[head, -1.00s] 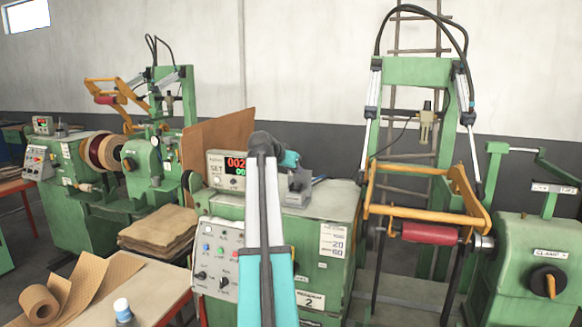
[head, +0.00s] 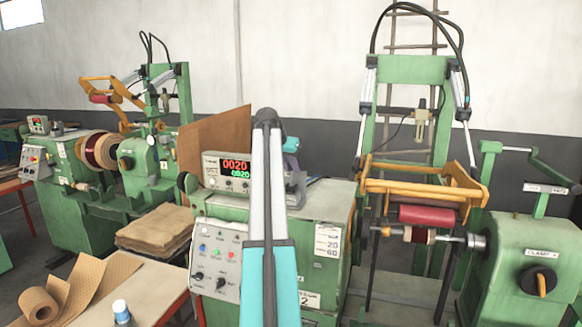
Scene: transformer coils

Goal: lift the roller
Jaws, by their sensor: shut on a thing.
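The red roller (head: 437,216) lies crosswise in a yellow-orange frame (head: 425,186) on the right-hand machine. It is raised just above a small dark red bobbin (head: 421,235) on the spindle, with a narrow gap between them. My arm rises in front of the control box and bends over at the top. My gripper (head: 296,186) is mostly hidden behind the arm, below the teal wrist. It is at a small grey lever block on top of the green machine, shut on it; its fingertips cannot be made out. It is well left of the roller.
The control box (head: 236,172) shows red and green digits. A green tailstock (head: 520,265) with a crank stands at the right. A table with brown paper rolls (head: 50,300) and a bottle (head: 121,312) is at lower left. A second similar machine stands behind left.

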